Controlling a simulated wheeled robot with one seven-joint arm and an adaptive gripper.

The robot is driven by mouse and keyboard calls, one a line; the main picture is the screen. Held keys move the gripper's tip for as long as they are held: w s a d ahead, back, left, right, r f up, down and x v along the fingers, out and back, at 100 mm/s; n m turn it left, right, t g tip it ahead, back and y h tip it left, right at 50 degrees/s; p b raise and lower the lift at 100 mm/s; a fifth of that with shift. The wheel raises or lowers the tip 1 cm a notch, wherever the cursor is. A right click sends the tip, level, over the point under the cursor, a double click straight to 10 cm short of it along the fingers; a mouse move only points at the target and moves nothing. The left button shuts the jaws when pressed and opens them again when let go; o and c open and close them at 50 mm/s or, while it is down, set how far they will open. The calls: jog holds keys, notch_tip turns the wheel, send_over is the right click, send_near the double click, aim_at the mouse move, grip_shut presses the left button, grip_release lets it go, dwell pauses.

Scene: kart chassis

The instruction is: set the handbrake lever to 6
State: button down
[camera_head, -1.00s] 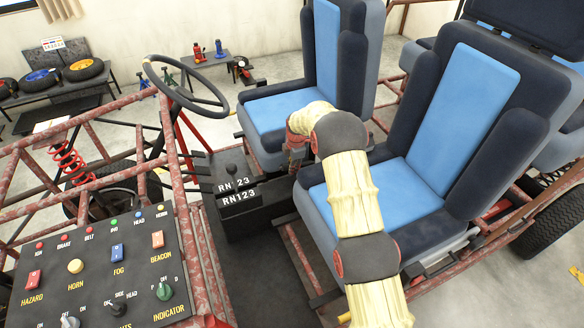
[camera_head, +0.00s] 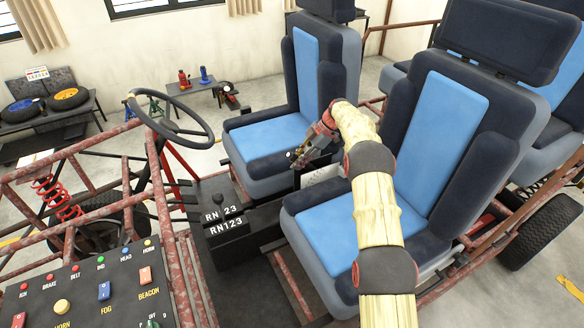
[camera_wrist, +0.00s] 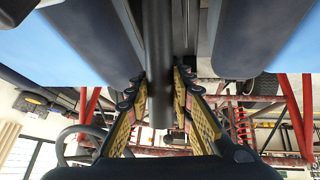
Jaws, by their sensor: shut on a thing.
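My gripper (camera_head: 300,155) is between the two front seats, at the end of my cream-sleeved arm. In the wrist view, my gripper (camera_wrist: 159,88) has its yellow-padded fingers closed on either side of a dark round bar, the handbrake lever (camera_wrist: 158,50). The lever runs from the top of that view down between the fingers. In the head view the lever cannot be made out clearly. A pale plate (camera_head: 320,173) shows just below the gripper, between the seats. Any numbers on it are too small to read, so the lever's setting cannot be told.
The near blue seat (camera_head: 325,222) and the far seat (camera_head: 268,138) stand close on both sides of the gripper. A black box with a shift knob (camera_head: 217,200) is to the left. The steering wheel (camera_head: 170,118) and switch panel (camera_head: 90,290) are farther left.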

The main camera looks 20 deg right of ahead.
jog(key=shift+w+d+r, duration=0.2)
jog(key=shift+d+r, duration=0.35)
jog(key=c, duration=1.6)
grip_release()
jog(key=shift+f, duration=0.1)
jog(key=shift+o, duration=0.3)
jog(key=v, duration=1.2)
jog(key=shift+d+f, duration=0.15)
jog(key=shift+f, duration=0.05)
